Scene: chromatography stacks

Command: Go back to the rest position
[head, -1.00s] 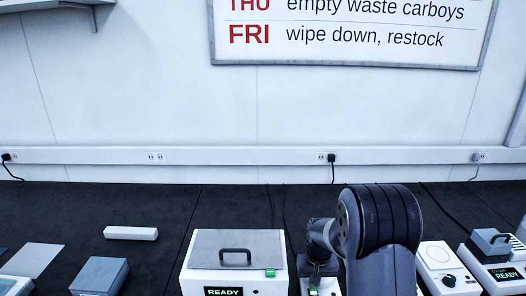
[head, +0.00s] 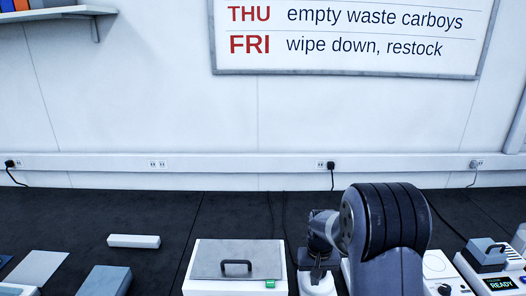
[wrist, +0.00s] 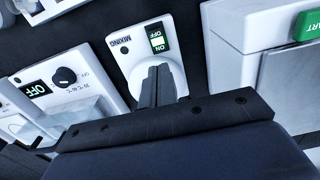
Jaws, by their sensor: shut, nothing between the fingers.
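My gripper (wrist: 158,85) shows in the wrist view as two dark fingers pressed together with nothing between them. The fingers overlap the front of a white device marked MIXING (wrist: 125,45), which has a green-lit ON/OFF switch (wrist: 157,40). I cannot tell whether they touch it.
A white box with a grey handled lid (head: 236,262) stands left of my arm. Devices with a knob (head: 440,268) and a READY display (head: 500,284) stand to the right. A white bar (head: 134,241) lies at left.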

